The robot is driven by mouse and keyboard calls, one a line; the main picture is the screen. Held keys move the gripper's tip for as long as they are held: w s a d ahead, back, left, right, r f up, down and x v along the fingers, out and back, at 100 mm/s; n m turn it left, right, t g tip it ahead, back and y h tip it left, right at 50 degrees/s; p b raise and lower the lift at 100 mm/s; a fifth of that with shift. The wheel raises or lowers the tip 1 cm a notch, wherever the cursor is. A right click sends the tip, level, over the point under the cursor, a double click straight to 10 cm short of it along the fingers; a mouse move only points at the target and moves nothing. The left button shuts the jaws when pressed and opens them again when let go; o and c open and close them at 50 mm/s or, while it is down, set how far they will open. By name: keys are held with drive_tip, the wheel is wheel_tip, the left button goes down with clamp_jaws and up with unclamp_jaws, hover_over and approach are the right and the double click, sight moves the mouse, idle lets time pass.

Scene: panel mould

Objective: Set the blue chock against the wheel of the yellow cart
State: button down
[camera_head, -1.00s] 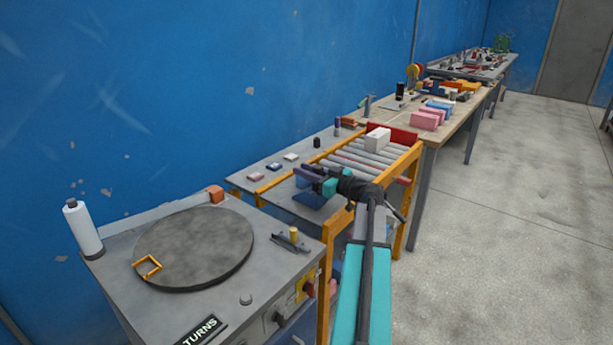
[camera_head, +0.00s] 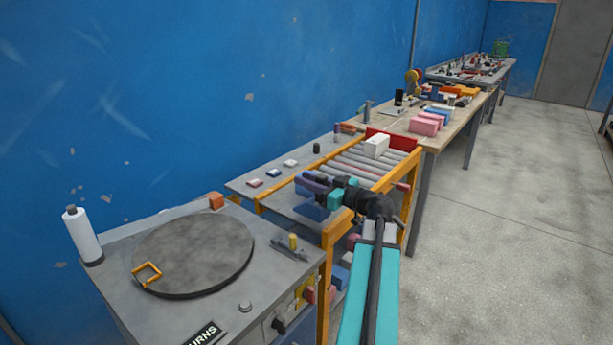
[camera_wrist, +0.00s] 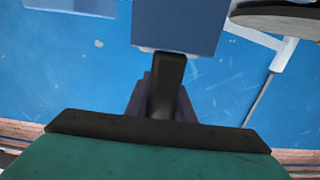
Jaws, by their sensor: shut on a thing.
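My gripper (camera_head: 318,190) is at the left end of the roller conveyor, over the gap by the orange-yellow frame. It is shut at a blue block, which I take for the chock (camera_head: 311,213). In the wrist view a blue block (camera_wrist: 176,24) is at the tip of a dark finger (camera_wrist: 166,85). Darker purple-blue surfaces (camera_wrist: 186,106) show behind the finger; I cannot tell whether they belong to the held thing. The second finger is hidden. I cannot make out a yellow cart or its wheel.
A machine top with a round grey turntable (camera_head: 192,250) and a white bottle (camera_head: 83,236) stands at the left. The orange-yellow frame (camera_head: 327,290) borders the conveyor; a white block (camera_head: 376,146) sits on its rollers. Pink blocks (camera_head: 425,124) lie on the bench beyond. The floor right is clear.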

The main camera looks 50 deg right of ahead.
drive_tip(key=s+a+b, duration=0.1)
drive_tip(key=s, duration=0.1)
drive_tip(key=s+a+b, duration=0.1)
drive_tip(key=s+a, duration=0.1)
drive_tip(key=shift+a+r, duration=0.1)
drive_tip(key=shift+a, duration=0.05)
drive_tip(key=b, duration=0.5)
drive_tip(key=shift+s+a, duration=0.25)
drive_tip(key=shift+s, duration=0.1)
drive_tip(key=b, duration=0.4)
drive_tip(key=shift+s+a+r, duration=0.15)
drive_tip(key=shift+s+a, duration=0.25)
drive_tip(key=shift+s+a+r+b, duration=0.15)
drive_tip(key=shift+b, duration=0.5)
drive_tip(key=shift+s, duration=0.1)
